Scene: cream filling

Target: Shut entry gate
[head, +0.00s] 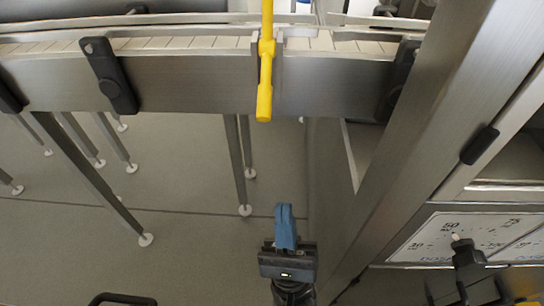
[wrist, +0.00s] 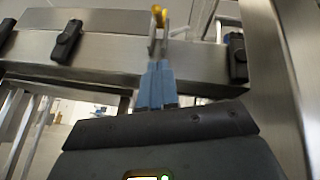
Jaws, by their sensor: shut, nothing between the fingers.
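A yellow rod-shaped handle (head: 265,78) hangs upright in front of the conveyor's side rail at the top middle of the head view. Its yellow end (wrist: 158,16) also shows at the top of the wrist view, by a small metal bracket. I cannot tell from these views how the gate itself stands. My gripper (head: 285,209) has blue fingers, shut and empty. It is apart from the yellow handle, below it in the head view. In the wrist view the fingers (wrist: 159,70) point up toward the rail, just below the yellow end.
The steel conveyor rail (head: 190,83) crosses the view, with black clamps (head: 108,75) on it. A thick steel post (head: 430,120) rises on the right, beside a panel with dials (head: 465,236). Thin conveyor legs (head: 90,175) stand on the open grey floor at left.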

